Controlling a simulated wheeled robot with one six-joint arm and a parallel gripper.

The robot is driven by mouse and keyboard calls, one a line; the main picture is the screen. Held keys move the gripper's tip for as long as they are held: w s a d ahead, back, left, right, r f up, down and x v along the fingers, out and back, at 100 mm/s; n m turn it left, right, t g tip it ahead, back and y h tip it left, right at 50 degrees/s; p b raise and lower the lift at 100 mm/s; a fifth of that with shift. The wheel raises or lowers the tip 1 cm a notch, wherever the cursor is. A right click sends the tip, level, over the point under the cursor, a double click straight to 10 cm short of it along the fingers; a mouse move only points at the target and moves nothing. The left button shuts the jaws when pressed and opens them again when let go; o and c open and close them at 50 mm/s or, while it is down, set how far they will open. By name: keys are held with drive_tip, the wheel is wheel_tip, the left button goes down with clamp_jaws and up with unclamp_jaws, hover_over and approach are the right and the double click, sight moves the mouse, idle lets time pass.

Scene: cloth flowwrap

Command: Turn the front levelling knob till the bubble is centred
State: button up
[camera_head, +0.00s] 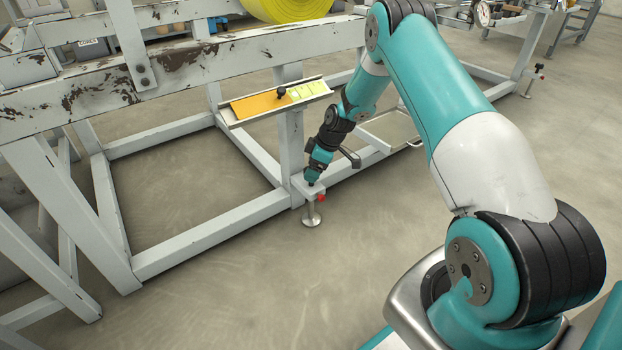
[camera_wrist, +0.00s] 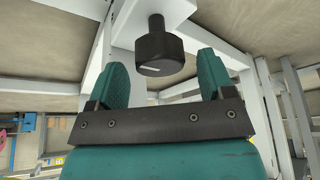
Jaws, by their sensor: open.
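In the wrist view a dark faceted knob (camera_wrist: 158,48) with a short white mark sits on a post at a pale frame bracket. My gripper (camera_wrist: 163,64) is open, with one teal finger on each side of the knob and a gap to both. In the head view my gripper (camera_head: 313,176) points down at the bracket on the frame's front corner, above a round levelling foot (camera_head: 311,219). It mostly hides the knob there. A tilted tray (camera_head: 232,124) on the frame holds an orange panel and a yellow-green strip, perhaps the level. I cannot make out a bubble.
A small red part (camera_head: 322,198) sits beside the foot. The worn grey machine frame (camera_head: 215,228) has rails and legs around the gripper. A yellow roll (camera_head: 290,8) is at the top. Another foot with a black knob (camera_head: 538,68) stands far right. The floor in front is clear.

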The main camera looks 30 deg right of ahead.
drive_tip(key=shift+x, duration=0.85)
drive_tip(key=shift+c, duration=0.4)
drive_tip(key=c, duration=0.8)
drive_tip(key=shift+c, duration=0.2)
